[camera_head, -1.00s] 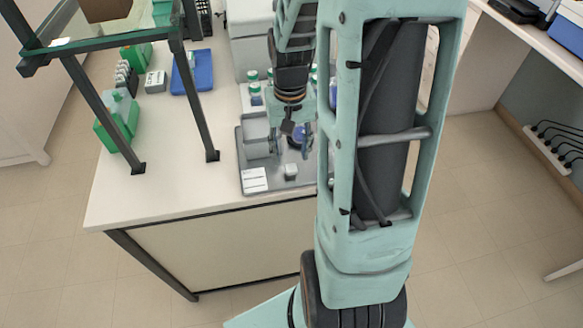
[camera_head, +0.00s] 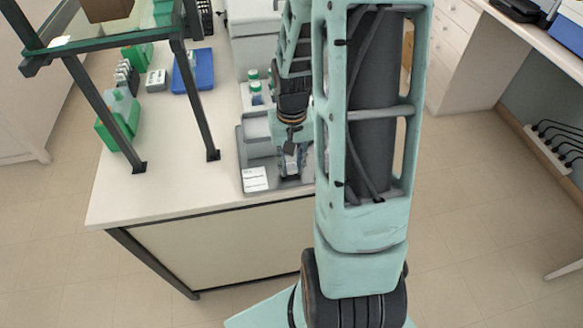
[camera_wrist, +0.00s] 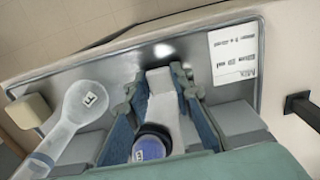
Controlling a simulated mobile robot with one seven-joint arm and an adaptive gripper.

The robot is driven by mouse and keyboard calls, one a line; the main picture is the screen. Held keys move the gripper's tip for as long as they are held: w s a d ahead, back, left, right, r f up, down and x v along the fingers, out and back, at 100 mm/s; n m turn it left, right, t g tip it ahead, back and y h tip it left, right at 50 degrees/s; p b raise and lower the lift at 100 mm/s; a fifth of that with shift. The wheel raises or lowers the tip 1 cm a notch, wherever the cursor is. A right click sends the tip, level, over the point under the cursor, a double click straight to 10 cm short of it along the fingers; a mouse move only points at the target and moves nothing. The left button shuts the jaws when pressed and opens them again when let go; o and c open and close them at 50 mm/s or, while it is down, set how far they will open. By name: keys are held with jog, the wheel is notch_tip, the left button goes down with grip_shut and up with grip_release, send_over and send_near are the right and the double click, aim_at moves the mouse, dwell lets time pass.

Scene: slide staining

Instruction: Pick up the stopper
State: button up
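A small pale grey-white piece, which looks like the stopper (camera_wrist: 160,80), is between the fingertips of my gripper (camera_wrist: 160,88) in the wrist view. The two blue-green fingers stand apart, one close on each side of it; I cannot see firm contact. In the head view my gripper (camera_head: 291,165) is low over the front part of the grey tray (camera_head: 246,160). The stopper is largely hidden there by the gripper. A round vessel with a blue top or blue contents (camera_wrist: 150,146) is close below the fingers in the wrist view.
A white printed card (camera_head: 255,179) lies at the tray's front left corner. A clear round-headed item with a label (camera_wrist: 88,100) and a beige block (camera_wrist: 28,111) are left in the wrist view. Green-capped bottles (camera_head: 254,84) stand behind. A dark shelf leg (camera_head: 195,100) rises left of the tray.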

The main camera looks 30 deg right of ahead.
jog(key=shift+c, duration=1.1)
jog(key=shift+r, duration=0.15)
